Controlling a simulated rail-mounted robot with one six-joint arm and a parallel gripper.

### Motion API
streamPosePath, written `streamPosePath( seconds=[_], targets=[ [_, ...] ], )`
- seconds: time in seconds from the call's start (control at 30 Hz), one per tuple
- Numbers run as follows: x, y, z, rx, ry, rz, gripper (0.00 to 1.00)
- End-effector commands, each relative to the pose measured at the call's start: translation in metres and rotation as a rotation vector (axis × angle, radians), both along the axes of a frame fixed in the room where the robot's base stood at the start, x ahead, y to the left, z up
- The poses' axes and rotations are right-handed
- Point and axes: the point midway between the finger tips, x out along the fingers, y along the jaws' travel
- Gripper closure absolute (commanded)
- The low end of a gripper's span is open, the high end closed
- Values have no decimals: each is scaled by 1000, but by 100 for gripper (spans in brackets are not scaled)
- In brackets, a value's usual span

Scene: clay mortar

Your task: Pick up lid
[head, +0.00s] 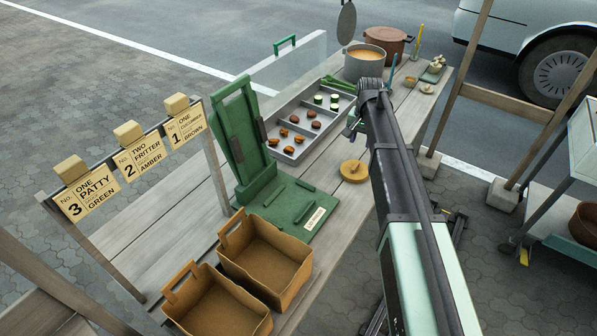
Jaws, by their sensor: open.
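A clear panel with a green handle (285,44) stands upright along the back of the metal tray (272,128); it looks like the tray's lid. A round, dark disc (346,22) stands upright behind a pot of orange soup (366,57) and may be a pot lid. A round yellow wooden piece with a knob (353,171) lies flat on the table. My gripper (351,130) is open, small in view, just right of the tray and beyond the yellow piece. I see nothing between its fingers. My arm hides part of the table's right side.
The tray holds patties, fritters and cucumber pieces. A green press (295,206) stands open in mid-table. Two brown baskets (268,262) sit at the near end. Order cards (138,150) hang on a rail at left. A brown pot (384,38) and small bowls stand at the far end.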

Motion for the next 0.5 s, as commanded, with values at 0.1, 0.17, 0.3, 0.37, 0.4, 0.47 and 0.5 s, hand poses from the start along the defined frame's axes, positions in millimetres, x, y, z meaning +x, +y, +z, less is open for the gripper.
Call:
streamPosePath(
  seconds=[0.1,0.17,0.3,0.37,0.4,0.47,0.5],
  targets=[
    [-1,0,2,0,1,-108,56],
    [-2,0,1,0,1,-114,56],
    [-3,0,-19,0,1,-111,56],
    [-3,0,-33,0,1,-111,56],
    [-3,0,-43,0,1,-110,56],
    [-3,0,-54,0,1,-110,56],
    [-3,0,-58,0,1,-110,56]
  ],
)
